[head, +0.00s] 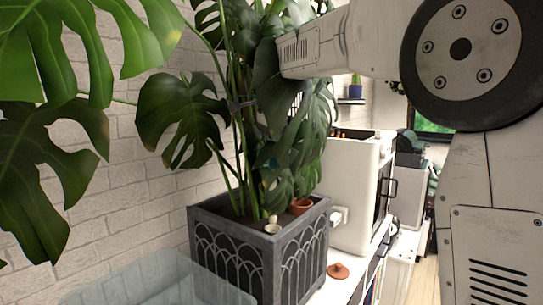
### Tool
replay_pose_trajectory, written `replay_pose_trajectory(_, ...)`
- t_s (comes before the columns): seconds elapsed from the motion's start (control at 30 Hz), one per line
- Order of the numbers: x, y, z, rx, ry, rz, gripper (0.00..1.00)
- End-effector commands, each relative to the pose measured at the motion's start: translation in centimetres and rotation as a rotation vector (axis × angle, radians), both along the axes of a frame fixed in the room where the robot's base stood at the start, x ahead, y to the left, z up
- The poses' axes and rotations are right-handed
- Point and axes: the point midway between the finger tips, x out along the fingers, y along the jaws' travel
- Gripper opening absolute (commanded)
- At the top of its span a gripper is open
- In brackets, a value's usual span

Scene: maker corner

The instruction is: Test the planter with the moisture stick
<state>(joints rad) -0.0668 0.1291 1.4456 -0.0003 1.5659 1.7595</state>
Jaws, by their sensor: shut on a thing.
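The planter (256,254) is a dark grey square box with arch patterns on its sides, in the head view's lower middle. A tall monstera (180,115) grows from its dark soil. My arm enters from the right, and its far end goes behind the big leaves above the planter. My gripper is hidden there, so its fingers and anything in them do not show. A small pale object (272,227) shows at the planter's near inner edge; I cannot tell whether it is part of a moisture stick. No moisture stick is clearly visible.
A small terracotta pot (300,206) sits at the planter's right side. A terracotta disc (338,271) lies on the white surface beside it. A clear bin (155,282) stands at front left. A white boxy machine (352,190) stands behind right. Leaves crowd the space above the planter.

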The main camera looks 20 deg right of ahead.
Motion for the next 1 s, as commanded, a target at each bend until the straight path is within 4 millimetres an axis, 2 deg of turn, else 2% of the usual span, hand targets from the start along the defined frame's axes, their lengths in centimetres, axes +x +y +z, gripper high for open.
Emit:
replay_pose_trajectory(0.43, 0.0, 0.0, -0.1, 0.0, 0.0, 0.0, 0.0)
replay_pose_trajectory(1.0, 0.0, 0.0, -1.4, 0.0, 0.0, 0.0, 0.0)
